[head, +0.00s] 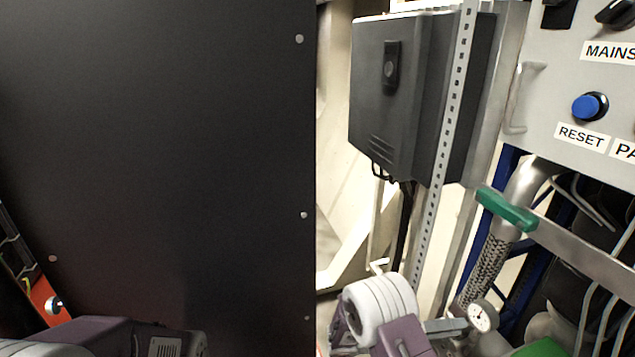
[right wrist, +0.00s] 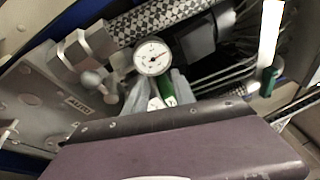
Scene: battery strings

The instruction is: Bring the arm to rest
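My right arm, purple and pale grey, rises at the bottom centre-right of the head view. Its gripper end (head: 446,326) is close to a round white gauge (head: 483,316); whether it touches anything is unclear. In the right wrist view, the purple wrist housing fills the bottom.
A large black panel (head: 170,150) fills the left. A dark box (head: 385,95) hangs behind a perforated strut (head: 443,150). A grey control panel (head: 575,85) has a blue RESET button (head: 590,106). A green-handled valve (head: 507,209) and braided pipe (head: 487,262) crowd the right.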

